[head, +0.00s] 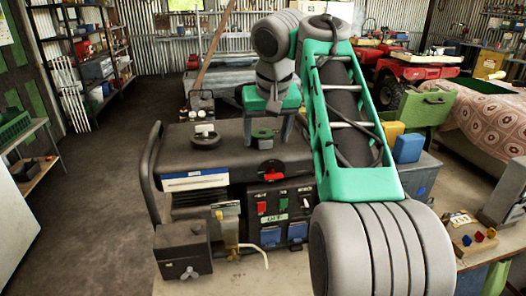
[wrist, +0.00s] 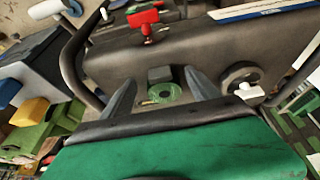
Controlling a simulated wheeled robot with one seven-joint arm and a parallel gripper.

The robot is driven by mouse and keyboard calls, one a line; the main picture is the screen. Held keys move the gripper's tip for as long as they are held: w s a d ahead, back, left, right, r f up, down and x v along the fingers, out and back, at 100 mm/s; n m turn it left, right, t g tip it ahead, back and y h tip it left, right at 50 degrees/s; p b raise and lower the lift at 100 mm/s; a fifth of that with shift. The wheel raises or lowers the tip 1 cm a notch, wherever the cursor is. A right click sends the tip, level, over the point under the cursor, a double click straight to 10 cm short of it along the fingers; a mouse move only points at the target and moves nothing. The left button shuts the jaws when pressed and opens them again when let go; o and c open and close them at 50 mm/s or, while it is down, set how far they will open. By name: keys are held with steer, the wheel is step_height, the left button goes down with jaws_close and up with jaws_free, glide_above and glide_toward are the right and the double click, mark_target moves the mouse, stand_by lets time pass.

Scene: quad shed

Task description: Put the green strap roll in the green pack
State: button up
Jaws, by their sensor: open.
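The green strap roll (head: 262,134) lies on top of the dark generator (head: 225,150), near its middle. In the wrist view the roll (wrist: 166,94) shows as a green ring with a dark centre, between and beyond my fingertips. My gripper (head: 267,140) is open and points down over the roll, with one finger on each side; I cannot tell whether either touches it. The gripper (wrist: 160,85) holds nothing. A green case-like thing with a raised lid (head: 425,107), probably the green pack, stands to the right beyond my arm. Its inside is hidden.
A yellow block (head: 390,133) and a blue block (head: 407,148) stand in front of the green case. A bench with coloured knobs (head: 478,238) is at lower right. Open floor lies left.

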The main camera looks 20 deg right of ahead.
steer(key=shift+w+f, duration=0.25)
steer(key=shift+f, duration=0.3)
steer(key=shift+r, duration=0.15)
steer(key=shift+c, duration=0.3)
jaws_close()
